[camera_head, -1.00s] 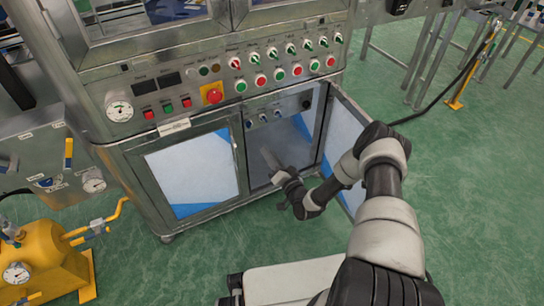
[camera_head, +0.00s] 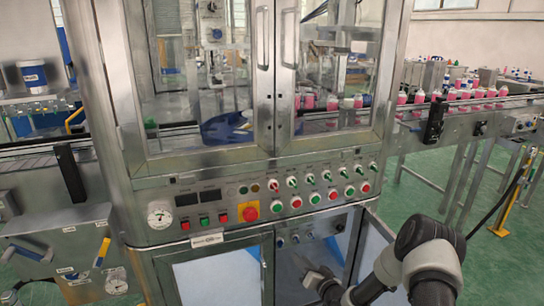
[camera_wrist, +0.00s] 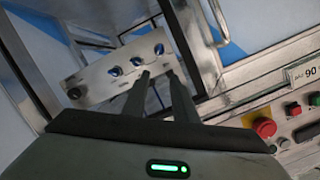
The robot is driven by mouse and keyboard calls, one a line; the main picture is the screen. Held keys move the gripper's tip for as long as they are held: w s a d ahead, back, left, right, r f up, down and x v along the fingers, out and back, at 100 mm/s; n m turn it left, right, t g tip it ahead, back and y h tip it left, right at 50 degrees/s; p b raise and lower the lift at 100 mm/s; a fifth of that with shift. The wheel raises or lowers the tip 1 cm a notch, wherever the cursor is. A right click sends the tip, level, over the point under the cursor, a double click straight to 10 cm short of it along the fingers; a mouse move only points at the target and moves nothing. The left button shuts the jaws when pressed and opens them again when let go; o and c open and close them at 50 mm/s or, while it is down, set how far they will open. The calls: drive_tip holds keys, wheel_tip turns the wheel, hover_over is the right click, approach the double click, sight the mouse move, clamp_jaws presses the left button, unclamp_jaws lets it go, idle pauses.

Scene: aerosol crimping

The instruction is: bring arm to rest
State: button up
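My gripper (camera_head: 308,267) is at the opening of the machine's lower right cabinet (camera_head: 285,273). In the wrist view, the two dark fingers of my gripper (camera_wrist: 158,72) stand apart with nothing seen between them, so it is open and empty. Beyond the fingertips is a metal control box (camera_wrist: 118,68) with several blue knobs. My arm is bent and reaches in from the lower right of the head view.
The cabinet's open door (camera_head: 372,262) stands close beside my arm. Above is the button panel (camera_head: 270,200) with a red emergency button (camera_head: 249,211). A conveyor (camera_head: 470,107) with pink-filled bottles runs at the right. Green floor (camera_head: 420,185) shows at the right.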

wheel_tip(320, 180, up, 8)
drive_tip(key=w+d+n+g+h, duration=0.1)
drive_tip(key=w+n+g, duration=0.1)
drive_tip(key=s+d+r+g+h, duration=0.1)
drive_tip(key=s+d+r+h, duration=0.1)
drive_tip(key=s+r, duration=0.35)
drive_tip(key=s+d+r+n+g+h, duration=0.1)
drive_tip(key=s+r, duration=0.1)
drive_tip(key=r, duration=0.7)
drive_tip(key=s+d+r+g+h, duration=0.1)
drive_tip(key=s+d+r+h, duration=0.1)
drive_tip(key=s+r, duration=0.35)
drive_tip(key=s+a+r+g+p, duration=0.1)
drive_tip(key=s+r, duration=0.3)
drive_tip(key=s, duration=0.6)
drive_tip(key=s+a+r+g, duration=0.15)
drive_tip(key=s+r, duration=0.25)
drive_tip(key=s, duration=0.6)
drive_tip(key=s+a+r+g+p, duration=0.1)
drive_tip(key=s+r, duration=0.3)
drive_tip(key=s, duration=0.6)
wheel_tip(320, 180, up, 26)
drive_tip(key=p, duration=2.6)
drive_tip(key=shift+r+m, duration=0.2)
drive_tip(key=shift+m, duration=0.1)
drive_tip(key=shift+d, duration=0.1)
